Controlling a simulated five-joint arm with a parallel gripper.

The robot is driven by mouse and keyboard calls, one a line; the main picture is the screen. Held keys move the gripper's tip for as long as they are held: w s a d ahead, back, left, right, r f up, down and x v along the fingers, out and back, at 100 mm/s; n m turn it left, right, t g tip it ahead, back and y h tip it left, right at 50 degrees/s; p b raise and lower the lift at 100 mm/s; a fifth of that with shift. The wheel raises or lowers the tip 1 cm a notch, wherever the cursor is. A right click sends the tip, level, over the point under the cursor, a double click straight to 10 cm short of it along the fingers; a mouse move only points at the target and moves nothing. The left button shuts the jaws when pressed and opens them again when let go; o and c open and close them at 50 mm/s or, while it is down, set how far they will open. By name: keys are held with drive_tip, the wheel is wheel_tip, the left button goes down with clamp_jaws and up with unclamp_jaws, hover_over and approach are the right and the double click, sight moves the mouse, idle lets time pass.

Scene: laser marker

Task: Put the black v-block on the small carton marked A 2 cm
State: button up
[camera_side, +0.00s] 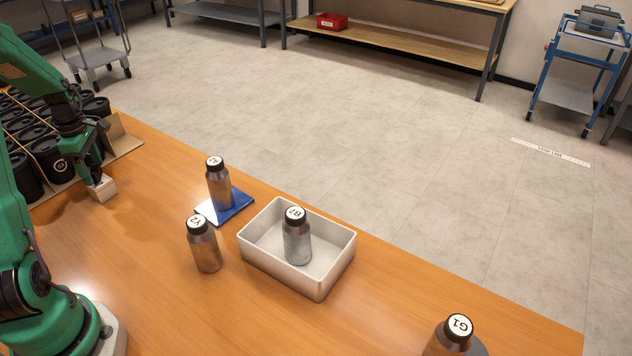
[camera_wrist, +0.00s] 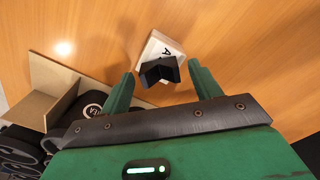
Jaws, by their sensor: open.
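The small white carton marked A (camera_wrist: 157,45) stands on the wooden table, and it also shows in the side view (camera_side: 104,191). The black v-block (camera_wrist: 160,70) appears to rest on the carton, toward the edge nearer my gripper in the wrist view, leaving the letter A partly in sight. My gripper (camera_wrist: 160,78) is open, with one green finger on each side of the v-block and a visible gap to each. In the side view my gripper (camera_side: 92,172) is low, just above the carton, and hides most of the v-block.
Several black lidded cups (camera_side: 52,157) stand in a cardboard divider (camera_side: 122,145) beside my gripper. Metal bottles stand on the table (camera_side: 150,285), one on a blue-and-white pad (camera_side: 236,207) and one inside a white tray (camera_side: 328,278). The table between carton and bottles is clear.

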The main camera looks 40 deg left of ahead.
sight(96, 173)
wheel_tip(96, 173, up, 11)
idle(0.5)
drive_tip(key=shift+r, duration=0.1)
idle(0.4)
drive_tip(key=w+d+r+m+t+y, duration=0.1)
drive_tip(key=w+d+r+m, duration=0.15)
drive_tip(key=d+m, duration=0.5)
drive_tip(key=w+d+r+m+t, duration=0.1)
drive_tip(key=d+r+m, duration=0.3)
drive_tip(key=d, duration=0.7)
drive_tip(key=s+d+m+t, duration=0.1)
drive_tip(key=s+d+m, duration=0.2)
drive_tip(key=d+m, duration=0.4)
drive_tip(key=s+d+m+t+h, duration=0.1)
drive_tip(key=s+d+m, duration=0.3)
drive_tip(key=d+m, duration=0.4)
drive_tip(key=shift+s+d+t, duration=0.3)
drive_tip(key=shift+d+t, duration=0.5)
drive_tip(key=shift+d, duration=0.45)
